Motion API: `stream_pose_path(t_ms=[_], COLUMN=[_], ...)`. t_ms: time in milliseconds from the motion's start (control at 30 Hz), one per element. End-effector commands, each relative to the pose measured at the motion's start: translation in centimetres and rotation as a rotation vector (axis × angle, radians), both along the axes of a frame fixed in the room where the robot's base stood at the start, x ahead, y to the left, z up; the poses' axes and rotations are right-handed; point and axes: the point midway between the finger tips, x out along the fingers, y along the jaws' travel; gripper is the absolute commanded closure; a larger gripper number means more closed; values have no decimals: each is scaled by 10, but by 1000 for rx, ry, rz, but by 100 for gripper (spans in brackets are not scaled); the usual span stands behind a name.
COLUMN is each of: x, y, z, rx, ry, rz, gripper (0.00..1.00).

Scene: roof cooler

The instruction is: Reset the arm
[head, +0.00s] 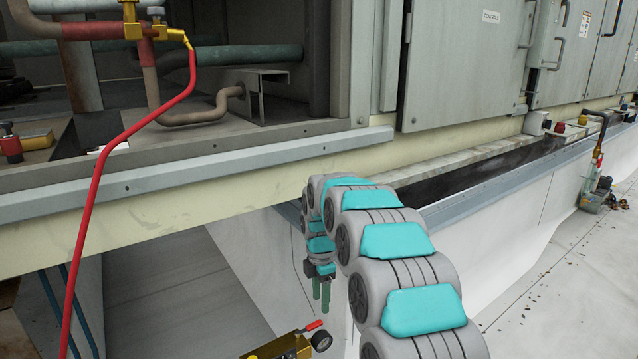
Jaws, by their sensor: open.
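My gripper (321,292) shows at the lower middle of the head view, small and pointing down, with two green fingers side by side. A narrow gap shows between the fingers and nothing is seen held in them. My grey arm with teal pads (395,242) reaches up from the bottom right, bends over and hangs down to the gripper. The gripper is in front of the pale wall below the cooler's base ledge (200,165). The arm's near links hide part of the wall behind it.
A red hose (88,215) runs from a brass valve (140,30) down the left side. A yellow valve block (285,347) with a red lever is below the gripper. Cabinet doors (460,65) are shut at upper right. A hose fitting (597,185) stands at right.

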Motion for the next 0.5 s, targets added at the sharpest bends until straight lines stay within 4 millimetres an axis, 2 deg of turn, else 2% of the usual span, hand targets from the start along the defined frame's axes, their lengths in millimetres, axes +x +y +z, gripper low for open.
stream_pose_path(t_ms=[33, 100, 267, 500], x=[-13, -31, -76, -150], y=[-7, -17, -39, -70], z=[16, 32, 63, 100], rx=[1, 1, -4, -22], ry=[3, 11, 28, 53], rz=[-60, -155, -371, -699], gripper=[48, 48, 48, 48])
